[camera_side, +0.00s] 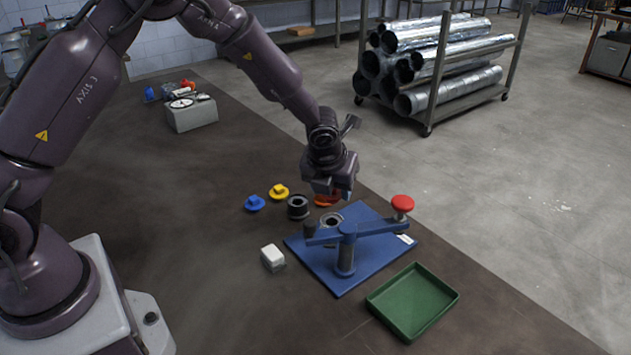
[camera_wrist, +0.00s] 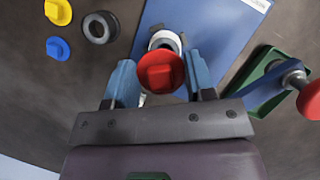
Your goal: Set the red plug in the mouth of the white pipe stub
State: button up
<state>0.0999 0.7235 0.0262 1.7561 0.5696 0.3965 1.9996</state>
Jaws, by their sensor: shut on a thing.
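The red plug (camera_wrist: 160,73) sits between the two blue fingers of my gripper (camera_wrist: 160,82), which is shut on it. In the side view the plug (camera_side: 326,200) shows as a red-orange patch under my gripper (camera_side: 334,193), partly hidden by it. The white pipe stub (camera_wrist: 165,38) stands on the blue base plate (camera_wrist: 216,25), just beyond the plug in the wrist view and partly covered by it. In the side view the stub (camera_side: 332,219) is on the plate's back part, near the blue clamp post. The plug looks above and apart from it.
A blue clamp arm (camera_side: 346,233) with a red knob (camera_side: 402,203) stands on the plate. A green tray (camera_side: 455,297) is in front. A white block (camera_side: 272,258), black ring (camera_side: 298,207), blue plug (camera_side: 254,203) and yellow plug (camera_side: 279,191) lie to the left.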

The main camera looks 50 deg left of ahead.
aim_at(331, 202)
jog(key=shift+f, duration=2.65)
jog(key=o, duration=1)
jog(key=shift+r, duration=3.5)
